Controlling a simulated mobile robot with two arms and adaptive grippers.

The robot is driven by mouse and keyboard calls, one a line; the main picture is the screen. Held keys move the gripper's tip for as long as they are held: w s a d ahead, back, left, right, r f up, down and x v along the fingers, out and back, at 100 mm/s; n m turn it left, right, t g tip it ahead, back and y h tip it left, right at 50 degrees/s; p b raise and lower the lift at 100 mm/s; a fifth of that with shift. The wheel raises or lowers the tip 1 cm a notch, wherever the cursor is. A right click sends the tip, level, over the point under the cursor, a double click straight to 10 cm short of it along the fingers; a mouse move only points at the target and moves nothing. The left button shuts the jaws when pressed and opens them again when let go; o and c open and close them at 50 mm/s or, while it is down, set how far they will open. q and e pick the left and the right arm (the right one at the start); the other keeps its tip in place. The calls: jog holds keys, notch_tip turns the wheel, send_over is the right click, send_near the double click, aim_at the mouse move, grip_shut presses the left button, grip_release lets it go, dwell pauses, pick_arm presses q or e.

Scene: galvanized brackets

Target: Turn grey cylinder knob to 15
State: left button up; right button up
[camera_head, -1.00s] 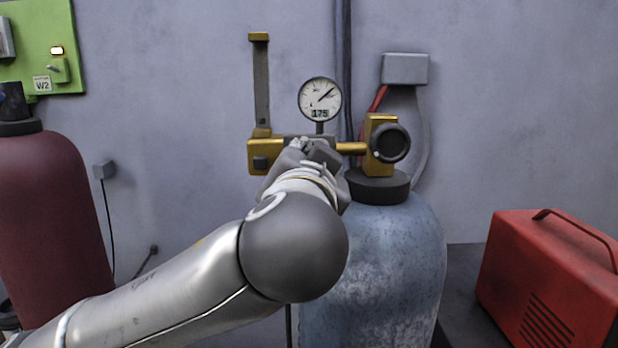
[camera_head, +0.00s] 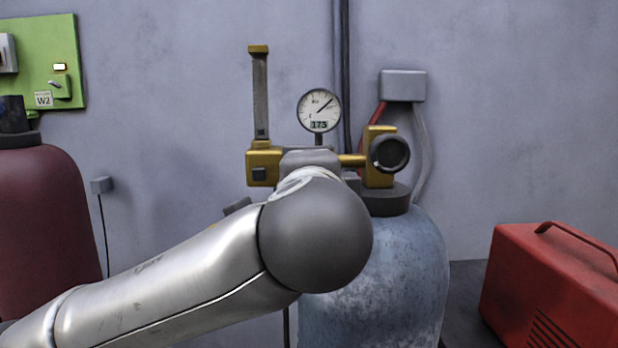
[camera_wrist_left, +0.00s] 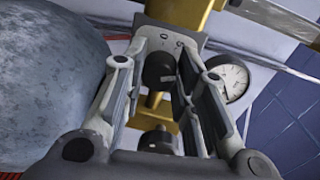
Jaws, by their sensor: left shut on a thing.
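The grey cylinder (camera_head: 405,265) is a worn blue-grey gas bottle with a dark collar and a brass regulator (camera_head: 262,165) in front of it. A round gauge (camera_head: 319,110) stands on the regulator. Its needle points up and right, and its small display looks like 175 or 17.5. My left gripper (camera_wrist_left: 163,62) is shut on a dark knob (camera_wrist_left: 160,72), with one finger on each side of it in the left wrist view. In the head view my left wrist hides the fingers and that knob. My right gripper is not in view.
A dark round part (camera_head: 390,153) sits on the regulator's right brass block. A brass-tipped upright bar (camera_head: 261,95) rises at its left. A maroon bottle (camera_head: 45,215) stands left, a red machine (camera_head: 555,290) right. A green panel (camera_head: 45,60) and a grey box (camera_head: 402,86) are on the wall.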

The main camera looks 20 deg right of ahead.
pick_arm(q)
jog(key=shift+f+m+y+b, duration=0.15)
jog(key=shift+m+y+b, duration=0.2)
jog(key=shift+m, duration=3.35)
jog(key=o, duration=1)
jog(key=shift+d, duration=0.1)
jog(key=shift+o, duration=0.2)
jog(key=shift+s, duration=0.1)
jog(key=f+v, duration=0.1)
jog(key=v, duration=1)
jog(key=shift+s+r, duration=0.35)
jog(key=shift+s, duration=0.05)
